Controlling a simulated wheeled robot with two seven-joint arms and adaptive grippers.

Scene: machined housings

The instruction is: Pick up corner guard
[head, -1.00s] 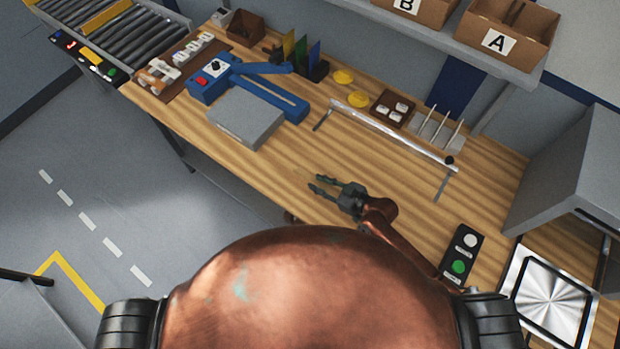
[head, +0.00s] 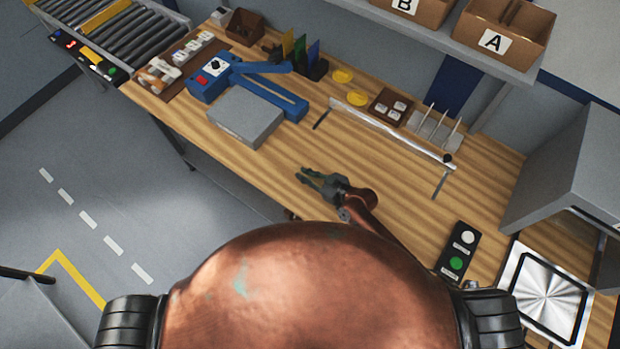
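My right gripper (head: 301,174) is over the front part of the wooden bench (head: 375,190), with its fingers pointing left. The two dark fingers look apart, with nothing clearly visible between them. I cannot single out a corner guard with certainty; any small piece at the fingertips is too small to tell. My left gripper is not in view.
A grey block (head: 246,116) and a blue tool (head: 262,90) stand left of the gripper. A long pale bar (head: 392,135) on legs lies behind it. A button box (head: 458,250) and a metal plate (head: 548,296) are at right. Bench wood around the gripper is clear.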

